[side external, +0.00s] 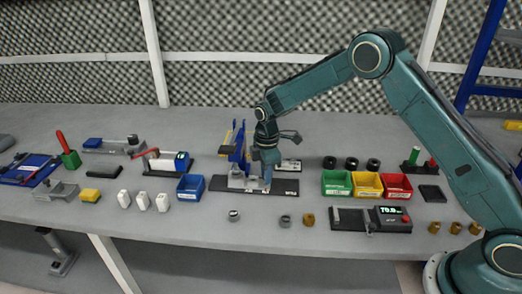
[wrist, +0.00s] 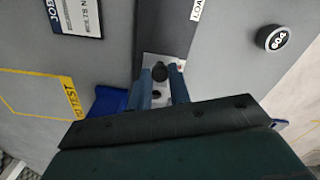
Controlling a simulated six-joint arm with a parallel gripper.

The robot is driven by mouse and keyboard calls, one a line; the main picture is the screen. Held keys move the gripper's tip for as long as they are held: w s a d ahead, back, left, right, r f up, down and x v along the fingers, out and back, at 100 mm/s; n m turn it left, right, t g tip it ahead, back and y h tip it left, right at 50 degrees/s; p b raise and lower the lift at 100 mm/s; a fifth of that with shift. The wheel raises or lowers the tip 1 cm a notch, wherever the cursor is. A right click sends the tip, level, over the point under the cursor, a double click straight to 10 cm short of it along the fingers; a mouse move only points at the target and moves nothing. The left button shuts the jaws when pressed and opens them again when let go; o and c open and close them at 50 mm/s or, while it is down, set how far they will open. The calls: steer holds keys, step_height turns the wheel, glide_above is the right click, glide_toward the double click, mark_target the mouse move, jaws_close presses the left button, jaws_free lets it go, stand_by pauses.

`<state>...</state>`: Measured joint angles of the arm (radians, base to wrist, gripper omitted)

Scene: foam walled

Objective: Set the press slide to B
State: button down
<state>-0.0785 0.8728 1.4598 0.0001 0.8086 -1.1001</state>
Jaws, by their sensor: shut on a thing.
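The press has a blue upright frame (side external: 238,150) and a long dark base plate (side external: 284,187) with small pale labels along its front edge. A silver slide (side external: 236,182) sits on the base. My gripper (side external: 266,183) is down at the base, just right of the blue frame. Part of a label reading "LOA" (wrist: 197,10) shows beside the dark rail (wrist: 165,25). I cannot tell which mark the slide stands at.
A blue bin (side external: 190,188) stands left of the press. Green (side external: 336,184), yellow (side external: 367,185) and red (side external: 397,187) bins stand to the right. A round piece marked "604" (wrist: 277,38) lies near the rail. The table front has small loose parts with gaps between.

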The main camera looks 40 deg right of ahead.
steer(key=c, duration=1.3)
jaws_free()
steer(key=shift+r, duration=0.1)
step_height(320, 180, up, 14)
steer(key=shift+f, duration=0.2)
steer(key=shift+r, duration=0.1)
